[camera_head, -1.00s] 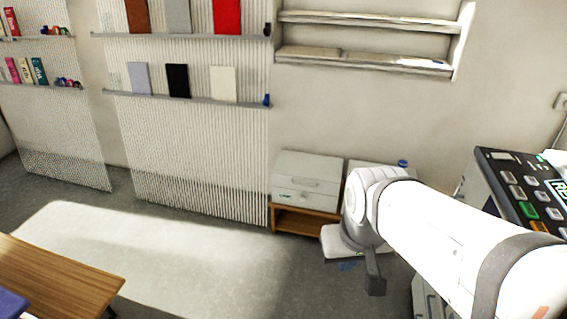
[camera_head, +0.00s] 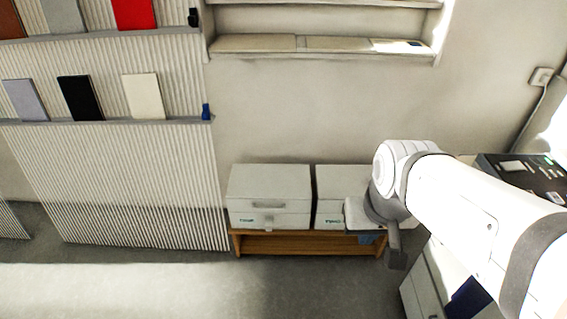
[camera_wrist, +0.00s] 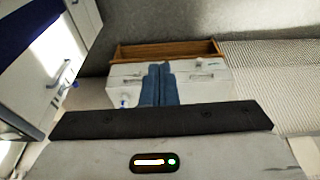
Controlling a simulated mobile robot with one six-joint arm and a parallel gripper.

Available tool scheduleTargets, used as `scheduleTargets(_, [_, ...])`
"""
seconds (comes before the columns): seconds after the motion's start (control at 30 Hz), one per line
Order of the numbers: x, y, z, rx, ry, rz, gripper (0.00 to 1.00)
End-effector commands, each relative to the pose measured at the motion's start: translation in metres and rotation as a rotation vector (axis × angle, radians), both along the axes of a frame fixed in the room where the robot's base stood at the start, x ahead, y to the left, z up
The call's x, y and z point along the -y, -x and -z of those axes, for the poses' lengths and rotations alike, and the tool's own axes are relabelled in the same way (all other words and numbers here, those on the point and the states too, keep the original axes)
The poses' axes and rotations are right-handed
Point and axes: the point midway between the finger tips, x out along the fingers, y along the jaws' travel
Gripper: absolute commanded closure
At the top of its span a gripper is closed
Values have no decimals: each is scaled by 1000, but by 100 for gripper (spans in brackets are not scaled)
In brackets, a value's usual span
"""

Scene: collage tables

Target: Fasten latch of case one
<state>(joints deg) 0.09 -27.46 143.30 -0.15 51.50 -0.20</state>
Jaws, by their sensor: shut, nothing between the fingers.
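Two white cases stand side by side on a low wooden bench. The left case (camera_head: 270,190) shows fully, with a grey handle and a small green label on its front. The right case (camera_head: 338,182) is partly hidden behind my arm. The labels are too small to read surely, so I cannot tell which is case one. A small fitting (camera_head: 268,219) below the left case's handle may be its latch; its state is unclear. My gripper (camera_wrist: 159,70) is shut and empty, its blue fingers in front of the cases in the wrist view. Contact cannot be made out.
The wooden bench (camera_head: 290,244) stands against the wall, right of a fluted panel (camera_head: 120,185) with a shelf of coloured boards. Wall shelves (camera_head: 320,45) hang above. A dark control panel (camera_head: 530,175) and a white cabinet (camera_head: 425,285) are at the right. The floor in front is clear.

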Motion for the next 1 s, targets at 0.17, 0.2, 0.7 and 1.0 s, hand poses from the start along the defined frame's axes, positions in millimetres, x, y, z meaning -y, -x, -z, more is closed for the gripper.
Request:
scheduleTargets(0.17, [0, 0, 0, 1, 0, 0, 100])
scheduleTargets(0.2, [0, 0, 0, 1, 0, 0, 100])
scheduleTargets(0.7, [59, -53, 85, -294, 353, -262, 100])
scheduleTargets(1.0, [94, -152, 171, -573, 834, -563, 100])
